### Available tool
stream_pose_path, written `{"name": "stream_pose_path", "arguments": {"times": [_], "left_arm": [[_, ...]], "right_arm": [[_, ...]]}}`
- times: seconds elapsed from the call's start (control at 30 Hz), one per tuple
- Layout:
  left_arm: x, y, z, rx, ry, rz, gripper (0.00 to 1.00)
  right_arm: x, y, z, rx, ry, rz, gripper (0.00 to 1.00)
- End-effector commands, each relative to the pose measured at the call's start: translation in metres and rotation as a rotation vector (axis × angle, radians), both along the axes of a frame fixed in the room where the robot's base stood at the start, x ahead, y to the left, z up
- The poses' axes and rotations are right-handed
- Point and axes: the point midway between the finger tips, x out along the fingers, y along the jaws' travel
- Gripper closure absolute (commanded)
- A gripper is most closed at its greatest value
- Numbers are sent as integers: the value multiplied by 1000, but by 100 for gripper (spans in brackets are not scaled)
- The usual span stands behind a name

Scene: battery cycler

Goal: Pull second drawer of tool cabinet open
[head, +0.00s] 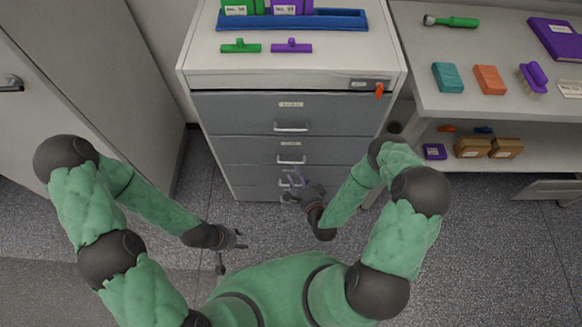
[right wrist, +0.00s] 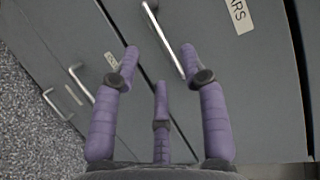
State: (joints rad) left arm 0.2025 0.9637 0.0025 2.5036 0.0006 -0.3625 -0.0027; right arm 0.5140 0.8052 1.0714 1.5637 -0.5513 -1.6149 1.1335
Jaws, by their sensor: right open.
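The tool cabinet (head: 195,85) is light with grey drawer fronts, all looking shut. The second drawer (head: 245,151) has a label and a bar handle (head: 292,161). My right gripper (head: 293,182), with purple fingers, is in front of the lower drawers in the head view. In the right wrist view it (right wrist: 160,55) is open, its fingers spread on either side of a bar handle (right wrist: 165,40). I cannot tell whether they touch it. A label ending "ARS" is beside that handle.
Two other handles, (right wrist: 80,85) and (right wrist: 54,103), show beside the right gripper. An orange key (head: 379,90) sticks out at the cabinet's top right. A shelf unit (head: 470,102) stands to the right, a grey locker (head: 75,60) to the left. Floor is clear in front.

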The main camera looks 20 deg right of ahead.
Motion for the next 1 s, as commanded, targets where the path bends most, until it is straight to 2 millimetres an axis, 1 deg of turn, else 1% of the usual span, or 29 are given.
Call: {"name": "stream_pose_path", "arguments": {"times": [0.03,0.1,0.3,0.5,0.73,0.77,0.8,0.87,0.9,1.0], "left_arm": [[0,0,-5,0,0,0,60],[0,0,-9,0,0,0,60],[0,0,-16,0,0,0,60],[0,0,-18,0,0,0,60],[0,0,-18,0,0,0,60],[0,0,-18,0,0,0,60],[0,0,-18,0,0,0,60],[0,0,-18,0,0,0,60],[0,0,-18,0,-1,0,60],[0,0,-18,0,-1,0,60]], "right_arm": [[9,2,-3,-1,-3,4,56],[21,3,-6,-2,-2,3,56],[45,6,-10,-1,0,1,56],[54,7,-11,0,2,0,56],[55,7,-10,0,2,-1,56],[55,7,-10,0,2,-1,59],[55,7,-10,0,2,-1,71],[55,7,-10,0,2,0,88],[54,7,-10,0,2,0,99],[54,7,-10,0,2,0,100]]}}
